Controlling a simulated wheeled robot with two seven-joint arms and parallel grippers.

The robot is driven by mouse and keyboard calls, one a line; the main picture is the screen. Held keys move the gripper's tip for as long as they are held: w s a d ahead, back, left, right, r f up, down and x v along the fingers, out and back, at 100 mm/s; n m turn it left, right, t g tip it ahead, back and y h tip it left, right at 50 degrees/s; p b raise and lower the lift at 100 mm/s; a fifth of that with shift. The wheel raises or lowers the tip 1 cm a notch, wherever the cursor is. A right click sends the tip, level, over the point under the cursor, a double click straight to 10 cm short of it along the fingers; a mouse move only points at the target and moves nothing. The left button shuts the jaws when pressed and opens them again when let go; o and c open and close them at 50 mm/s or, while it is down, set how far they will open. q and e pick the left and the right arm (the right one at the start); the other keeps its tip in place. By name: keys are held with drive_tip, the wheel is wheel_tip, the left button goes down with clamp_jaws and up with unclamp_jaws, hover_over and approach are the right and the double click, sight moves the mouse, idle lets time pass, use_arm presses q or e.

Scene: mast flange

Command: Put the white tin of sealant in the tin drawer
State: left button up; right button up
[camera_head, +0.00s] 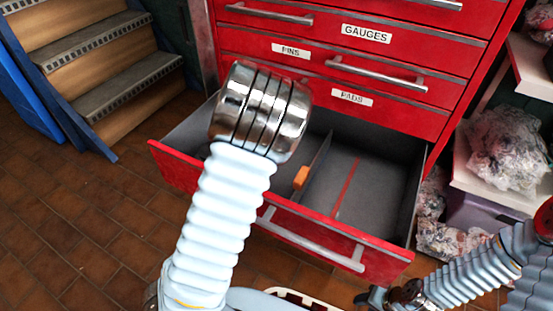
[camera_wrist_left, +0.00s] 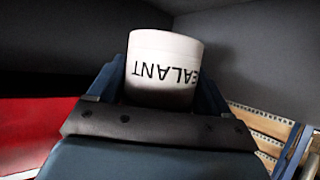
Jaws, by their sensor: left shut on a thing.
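The white tin (camera_wrist_left: 165,48) shows in the left wrist view with the letters "EALANT" upside down on its side. My left gripper (camera_wrist_left: 162,88) is shut on it, one blue finger on each side. Grey drawer walls stand behind the tin in that view. In the head view my left forearm and metal wrist cover the left gripper and the tin. An open red drawer (camera_head: 385,258) with a grey inside lies under and beyond that wrist; the left part of its inside is largely hidden. My right gripper (camera_head: 372,298) is low at the right, its fingers unclear.
A grey divider with an orange piece (camera_head: 301,178) splits the drawer, and a red strip (camera_head: 347,187) lies on its bare right floor. Shut drawers labelled GAUGES, PINS and PADS (camera_head: 352,97) rise behind. Steps (camera_head: 105,70) stand left; shelves with wrapped bundles (camera_head: 507,145) stand right.

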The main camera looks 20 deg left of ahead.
use_arm(q)
wheel_tip(320, 180, down, 8)
drive_tip(key=shift+f+b, duration=0.25)
drive_tip(key=shift+b, duration=0.9)
drive_tip(key=o, duration=1.2)
drive_tip(key=shift+c, duration=0.2)
drive_tip(key=shift+r, duration=0.1)
drive_tip(key=shift+s+d+r, duration=0.15)
drive_tip(key=shift+s+d, duration=0.05)
drive_tip(key=shift+s, duration=0.05)
drive_tip(key=p+v, duration=0.3)
drive_tip(key=v, duration=0.7)
drive_tip(key=shift+p+v, duration=0.3)
drive_tip(key=shift+v, duration=0.45)
